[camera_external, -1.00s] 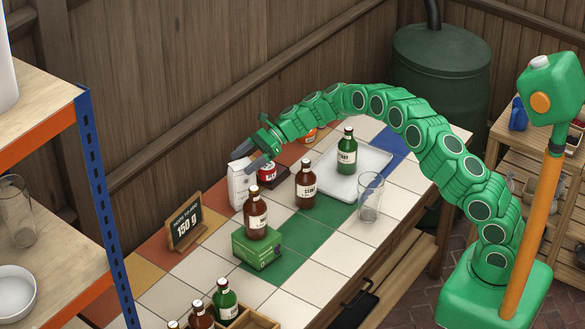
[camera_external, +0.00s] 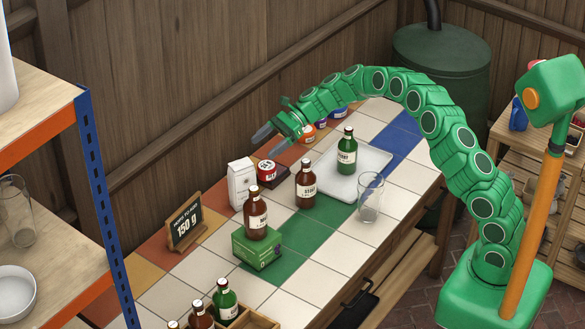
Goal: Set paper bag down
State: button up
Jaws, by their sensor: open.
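The white paper bag (camera_external: 240,184) stands upright on the tiled table, near the back edge by the fence. My gripper (camera_external: 267,140) is open and empty, above and to the right of the bag and clear of it. Its two dark fingers point to the left, towards the fence side. The lower part of the bag is partly hidden by a brown bottle (camera_external: 255,214) in front of it.
A red tin (camera_external: 266,173) on a dark base stands just right of the bag. A price board (camera_external: 185,224) stands to its left. The bottle in front stands on a green box (camera_external: 258,247). A tray (camera_external: 375,160) holds a green bottle (camera_external: 346,152); a glass (camera_external: 370,198) stands nearby.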

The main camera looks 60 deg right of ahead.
jog(key=s+a+r+n+g, duration=0.2)
jog(key=s+a+r+n, duration=0.15)
jog(key=s, duration=0.25)
jog(key=s+a+r+n+g, duration=0.1)
jog(key=s+a+r+n, duration=0.1)
jog(key=s+a+r, duration=0.3)
jog(key=s+a+r+n+g+h, duration=0.1)
jog(key=s+r+n+h, duration=0.15)
jog(key=s, duration=0.65)
jog(key=s+a+r+n+g+h, duration=0.1)
jog(key=s+r+n+g, duration=0.2)
jog(key=s, duration=0.6)
jog(key=s+d+f+n+h, duration=0.1)
jog(key=s+d+n+h, duration=0.2)
jog(key=s, duration=0.8)
jog(key=s+d+f+n+h, duration=0.1)
jog(key=s+d+n+h, duration=0.2)
jog(key=s+d, duration=0.3)
jog(key=s+d+f+n+h, duration=0.1)
jog(key=s+d+n+h, duration=0.2)
jog(key=s, duration=1.3)
jog(key=shift+s+d+n+t, duration=0.3)
jog(key=shift+d+n, duration=0.4)
jog(key=shift+d, duration=0.35)
